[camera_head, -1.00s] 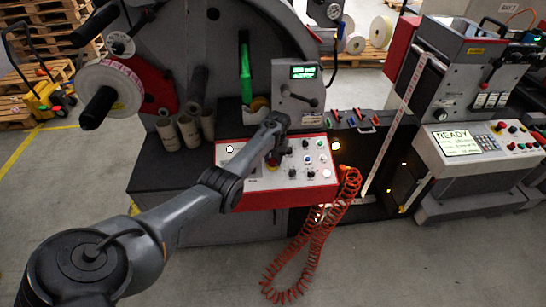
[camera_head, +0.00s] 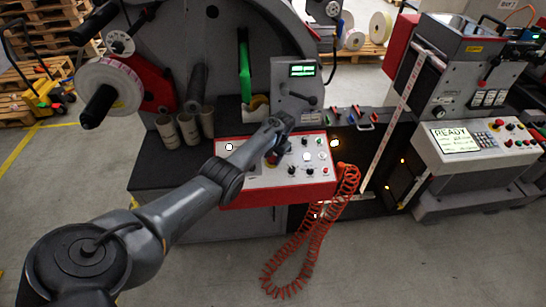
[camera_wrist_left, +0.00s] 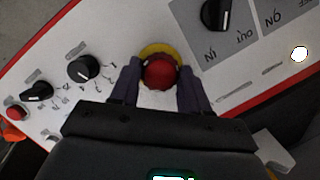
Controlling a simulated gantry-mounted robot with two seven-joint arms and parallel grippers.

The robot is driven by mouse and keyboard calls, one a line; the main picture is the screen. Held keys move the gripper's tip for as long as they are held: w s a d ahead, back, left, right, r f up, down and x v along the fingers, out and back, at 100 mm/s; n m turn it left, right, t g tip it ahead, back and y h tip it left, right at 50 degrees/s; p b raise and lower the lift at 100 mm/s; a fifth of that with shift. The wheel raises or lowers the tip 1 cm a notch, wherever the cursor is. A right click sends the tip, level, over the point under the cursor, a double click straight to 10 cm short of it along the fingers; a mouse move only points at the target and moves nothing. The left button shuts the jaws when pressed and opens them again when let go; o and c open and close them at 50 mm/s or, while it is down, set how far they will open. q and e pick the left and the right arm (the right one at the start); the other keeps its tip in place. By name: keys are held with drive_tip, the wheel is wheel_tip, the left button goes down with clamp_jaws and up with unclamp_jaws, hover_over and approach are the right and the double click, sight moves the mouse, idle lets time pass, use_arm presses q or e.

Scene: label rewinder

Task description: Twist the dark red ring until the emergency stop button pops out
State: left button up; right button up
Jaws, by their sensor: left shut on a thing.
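The emergency stop button (camera_wrist_left: 160,73) is a dark red round knob on a yellow collar (camera_wrist_left: 158,49), set in the white control panel. In the left wrist view my left gripper (camera_wrist_left: 158,80) has one finger on each side of the red knob and is shut on it. In the head view my left gripper (camera_head: 272,156) is over the panel's middle-left part and mostly hides the button. Whether the button is pressed in or popped out cannot be told. My right gripper is not in view.
The red-edged control panel (camera_head: 262,176) carries black rotary knobs (camera_wrist_left: 84,68) close to the button. A coiled red hose (camera_head: 312,245) hangs at its right end. Cardboard cores (camera_head: 188,129) stand behind it on the left. A READY console (camera_head: 456,140) stands farther right.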

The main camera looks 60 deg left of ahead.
use_arm(q)
drive_tip(key=o, duration=1.1)
drive_tip(key=shift+w+d+r+p, duration=0.25)
drive_tip(key=shift+r+p, duration=0.2)
drive_tip(key=shift+r, duration=1.3)
drive_tip(key=shift+w+d+r+p, duration=0.25)
drive_tip(key=shift+r+p, duration=0.15)
drive_tip(key=shift+r, duration=1.4)
drive_tip(key=shift+w+d+r+p, duration=0.25)
drive_tip(key=shift+r+p, duration=0.2)
drive_tip(key=shift+r, duration=1.3)
